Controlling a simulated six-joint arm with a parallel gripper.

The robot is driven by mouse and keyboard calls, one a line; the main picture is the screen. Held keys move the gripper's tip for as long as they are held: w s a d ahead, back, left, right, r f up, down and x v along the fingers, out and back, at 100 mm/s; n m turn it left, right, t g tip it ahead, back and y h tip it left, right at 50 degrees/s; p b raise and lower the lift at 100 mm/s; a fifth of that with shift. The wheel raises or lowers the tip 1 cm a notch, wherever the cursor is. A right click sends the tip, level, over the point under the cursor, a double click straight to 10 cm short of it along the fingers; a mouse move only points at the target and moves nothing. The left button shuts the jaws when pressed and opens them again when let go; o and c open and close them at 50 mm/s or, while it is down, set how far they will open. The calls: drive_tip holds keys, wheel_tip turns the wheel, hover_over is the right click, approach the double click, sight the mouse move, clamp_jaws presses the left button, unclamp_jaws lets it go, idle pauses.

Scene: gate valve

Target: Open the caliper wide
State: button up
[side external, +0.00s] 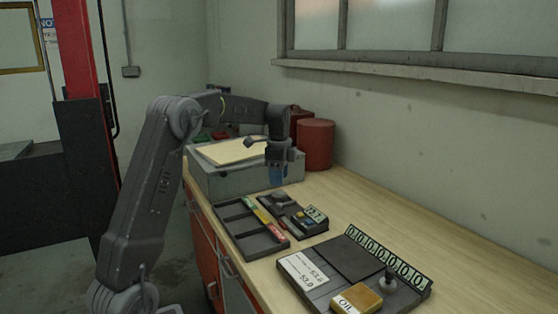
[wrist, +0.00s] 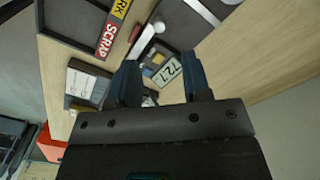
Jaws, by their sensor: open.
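A dark device with a small numeric display (side external: 314,214), which looks like the caliper, lies on the wooden bench. In the wrist view its display (wrist: 168,72) seems to read 12.7, just beyond my fingertips. A pale grey piece with a rounded end (wrist: 148,37) lies beside it; I cannot tell whether it is part of the caliper. My gripper (side external: 277,182) points down above the far end of the device, apart from it. In the wrist view my two blue-dark fingers (wrist: 162,82) are spread with nothing between them. They hide part of the device.
A dark divided tray (side external: 250,228) with coloured labels, one reading SCRAP (wrist: 107,37), lies to the left. A dark board (side external: 352,254) with a number strip and an OIL block (side external: 357,298) lies in front. A grey box (side external: 230,178) and red canister (side external: 315,145) stand behind. Bench is clear along the wall.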

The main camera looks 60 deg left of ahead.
drive_tip(key=shift+r, duration=2.7)
drive_tip(key=shift+d, duration=0.1)
drive_tip(key=s+d+r+n+t, duration=0.15)
drive_tip(key=s+d, duration=0.25)
drive_tip(key=d, duration=0.5)
drive_tip(key=s+d+r+n+t, duration=0.1)
drive_tip(key=s+d+r+n, duration=0.25)
drive_tip(key=d, duration=0.45)
drive_tip(key=s+d+f+n+t, duration=0.1)
drive_tip(key=s+d+f+n, duration=0.1)
drive_tip(key=s+d+f, duration=0.2)
drive_tip(key=s+d+f+n+t, duration=0.2)
drive_tip(key=s+d+f, duration=0.2)
drive_tip(key=s+d, duration=0.3)
drive_tip(key=s, duration=0.4)
drive_tip(key=shift+s+d, duration=0.15)
drive_tip(key=shift+d, duration=0.1)
